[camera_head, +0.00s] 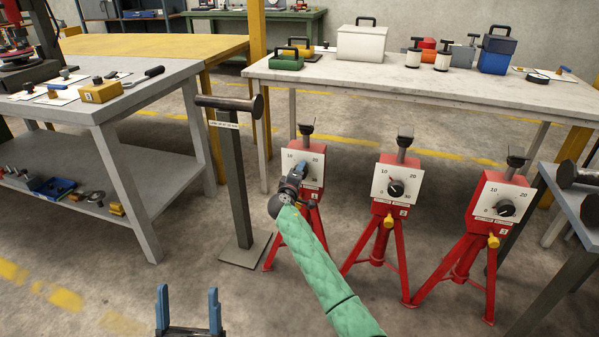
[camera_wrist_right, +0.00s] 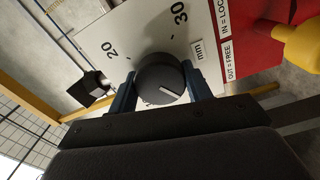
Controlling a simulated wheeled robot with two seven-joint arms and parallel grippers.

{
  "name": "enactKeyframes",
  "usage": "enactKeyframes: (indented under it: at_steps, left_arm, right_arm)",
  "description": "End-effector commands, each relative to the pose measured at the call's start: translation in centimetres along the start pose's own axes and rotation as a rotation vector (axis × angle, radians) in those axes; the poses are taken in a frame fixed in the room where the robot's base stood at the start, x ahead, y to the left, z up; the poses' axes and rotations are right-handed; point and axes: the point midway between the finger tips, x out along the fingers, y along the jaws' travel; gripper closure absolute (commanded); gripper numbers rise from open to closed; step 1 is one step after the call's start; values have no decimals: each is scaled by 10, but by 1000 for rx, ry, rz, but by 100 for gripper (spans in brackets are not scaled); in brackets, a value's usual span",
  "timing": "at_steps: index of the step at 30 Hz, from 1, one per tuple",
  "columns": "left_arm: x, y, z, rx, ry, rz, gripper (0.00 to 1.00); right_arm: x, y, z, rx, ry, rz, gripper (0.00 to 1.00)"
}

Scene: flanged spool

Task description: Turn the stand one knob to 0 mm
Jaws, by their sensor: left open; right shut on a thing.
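The left red stand (camera_head: 314,178), the leftmost of three, has a white dial plate (camera_head: 314,158) with 10 and 20 showing; its number label is not readable. My right gripper (camera_head: 297,175) is at this dial. In the right wrist view, its fingers (camera_wrist_right: 160,92) are shut on the dark round knob (camera_wrist_right: 155,74), one on each side. The knob's white line lies on its lower right part. The 20 and 30 marks show; the 0 and 10 are hidden there. A yellow lock knob (camera_wrist_right: 300,45) is beside the plate. My left gripper (camera_head: 188,312) is open and empty at the bottom.
The middle stand (camera_head: 385,205) and right stand (camera_head: 474,220) stand to the right. A grey post with a dark spool-like bar (camera_head: 236,170) is close on the left. A grey workbench (camera_head: 95,110) is at left, a long white table (camera_head: 420,88) behind.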

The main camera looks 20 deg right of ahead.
Motion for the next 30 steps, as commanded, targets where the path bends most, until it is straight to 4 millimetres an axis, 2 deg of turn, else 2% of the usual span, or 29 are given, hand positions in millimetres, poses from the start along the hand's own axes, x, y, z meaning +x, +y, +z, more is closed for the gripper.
enactKeyframes:
  at_steps: [1, 6, 9, 15, 18, 24, 30]
  left_arm:
    - [-7, 0, 18, -5, -71, -4, 31]
    - [-44, -1, 78, -23, -310, -21, 31]
    - [-68, -2, 108, -32, -437, -28, 31]
    - [-116, -1, 152, -50, -645, -43, 31]
    - [-136, 0, 167, -57, -723, -47, 31]
    - [-163, 1, 184, -67, -823, -53, 31]
    - [-175, 1, 190, -71, -863, -56, 31]
  right_arm:
    - [-1, 2, -2, -18, 2, -1, 74]
    - [-1, 1, -2, -81, 2, -1, 74]
    - [-1, 1, -1, -116, 2, -1, 74]
    - [-1, 0, -1, -171, 2, -1, 74]
    - [-1, 0, -1, -191, 2, -1, 74]
    - [-1, 0, -1, -217, 2, -1, 74]
    - [-1, -1, -1, -228, 2, -1, 74]
